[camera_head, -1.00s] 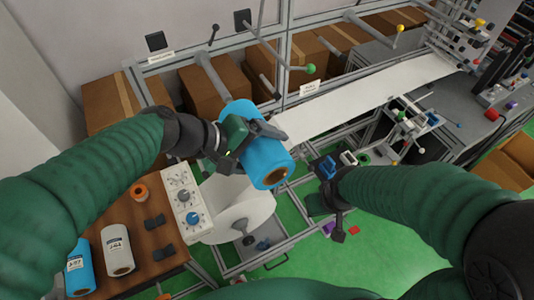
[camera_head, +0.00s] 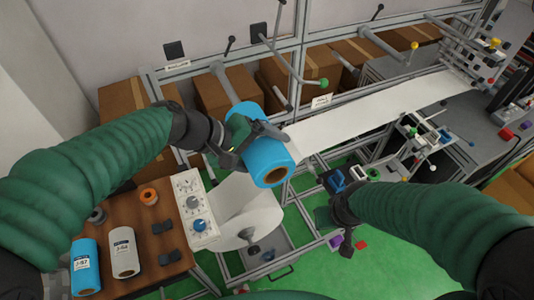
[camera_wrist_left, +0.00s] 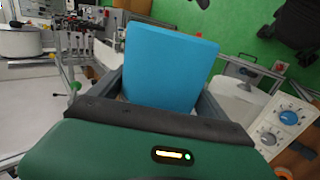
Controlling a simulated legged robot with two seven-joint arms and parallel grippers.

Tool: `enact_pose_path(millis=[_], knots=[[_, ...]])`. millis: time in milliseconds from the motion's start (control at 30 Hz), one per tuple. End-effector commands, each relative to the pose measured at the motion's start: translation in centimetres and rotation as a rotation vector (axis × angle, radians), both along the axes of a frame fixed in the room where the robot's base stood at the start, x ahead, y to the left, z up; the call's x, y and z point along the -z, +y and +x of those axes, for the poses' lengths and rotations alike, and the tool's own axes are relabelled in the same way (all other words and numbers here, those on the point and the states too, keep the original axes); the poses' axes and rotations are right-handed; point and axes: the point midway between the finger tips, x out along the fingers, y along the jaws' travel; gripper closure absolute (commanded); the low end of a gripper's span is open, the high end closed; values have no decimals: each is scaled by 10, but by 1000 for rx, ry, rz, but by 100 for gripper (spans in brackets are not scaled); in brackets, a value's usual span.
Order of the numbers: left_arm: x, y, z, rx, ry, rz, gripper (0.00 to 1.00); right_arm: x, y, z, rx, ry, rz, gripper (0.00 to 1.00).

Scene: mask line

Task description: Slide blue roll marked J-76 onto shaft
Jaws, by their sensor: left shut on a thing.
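My left gripper (camera_head: 240,140) is shut on a blue roll (camera_head: 262,150) with a brown core open toward me. No label shows on this roll. A grey shaft (camera_head: 225,85) sticks out from the frame and meets the roll's far end in the head view. I cannot tell whether its tip is inside the core. In the left wrist view, the blue roll (camera_wrist_left: 168,68) sits between the fingers. My right gripper (camera_head: 334,197) hangs low right of the roll, away from it, and its jaw state is unclear.
A brown table (camera_head: 150,245) at lower left holds another blue roll (camera_head: 86,270), a white roll (camera_head: 123,258) and a control box (camera_head: 193,205). A white web (camera_head: 380,105) runs to the right. A green-knobbed lever (camera_head: 322,84) stands right of the shaft.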

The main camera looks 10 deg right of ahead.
Motion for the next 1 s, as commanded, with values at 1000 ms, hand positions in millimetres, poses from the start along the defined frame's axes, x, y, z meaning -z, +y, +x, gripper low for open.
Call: enact_pose_path(millis=[1000], knots=[[-2, 11, 38, -1, -2, -1, 70, -12, 0, 0, 0, 0, 0, 64]])
